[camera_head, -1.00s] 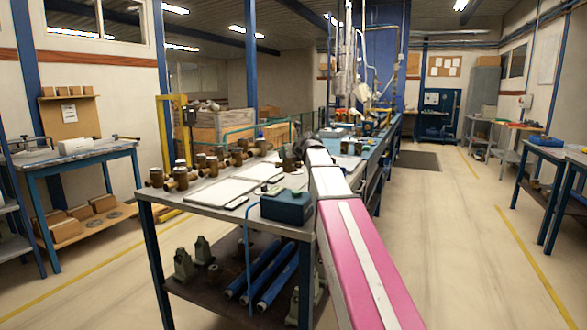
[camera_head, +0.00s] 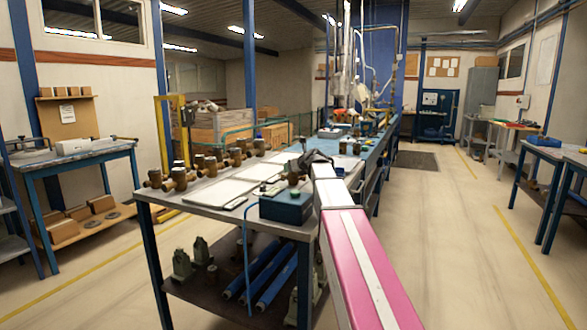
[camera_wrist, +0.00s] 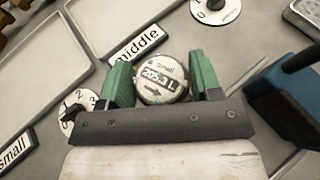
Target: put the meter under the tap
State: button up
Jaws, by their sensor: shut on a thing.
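My gripper (camera_wrist: 163,92), with green fingers, is shut on a round-faced meter (camera_wrist: 162,76) in the wrist view. The meter's pale face shows a reading like 205.3 L and an arrow, with a finger on either side. In the head view my gripper (camera_head: 314,158) is over the right part of the near bench, and the brassy meter body (camera_head: 293,173) shows just below it. I cannot tell whether the meter touches the bench. Pipework (camera_head: 372,85) rises over the far blue bench; I cannot make out the tap itself.
Several brassy meters (camera_head: 178,180) stand along the bench's left side. Flat trays (camera_head: 230,192) lie in the middle. A "middle" label (camera_wrist: 137,45) and round number discs (camera_wrist: 215,10) lie around my gripper. A dark blue box (camera_head: 286,206) is at the bench's front.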

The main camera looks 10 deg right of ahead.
jog(key=o, duration=1.2)
jog(key=shift+f, duration=0.1)
